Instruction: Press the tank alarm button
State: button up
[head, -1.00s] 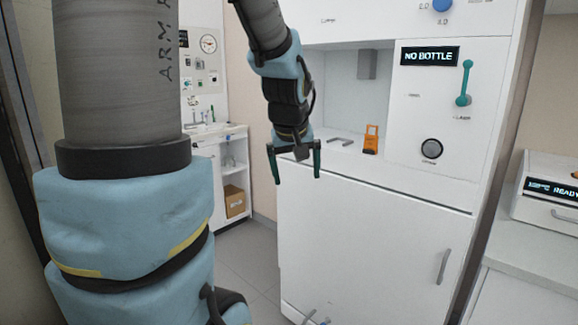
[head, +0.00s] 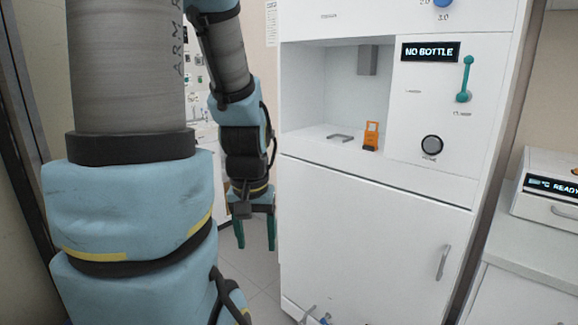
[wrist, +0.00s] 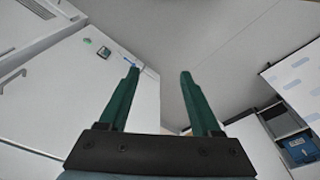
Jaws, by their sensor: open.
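My gripper (head: 256,247) hangs in front of the left edge of the white cabinet (head: 365,225) in the head view, fingers pointing down, open and empty. In the wrist view its two green fingers (wrist: 158,75) are spread apart with nothing between them. A round black button or knob (head: 432,145) sits on the cabinet's right panel, below a display (head: 430,52) reading NO BOTTLE. Its label is too small to read, so I cannot tell whether it is the tank alarm button. My gripper is well to its left and lower.
A teal lever (head: 466,80) and a blue knob (head: 442,3) are on the cabinet. An orange item (head: 371,135) and a grey handle (head: 340,137) are in its recess. A machine (head: 548,185) reading READY stands at right. The wrist view shows a blue bin (wrist: 302,148).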

grip_shut()
dwell(0.3)
dwell(0.9)
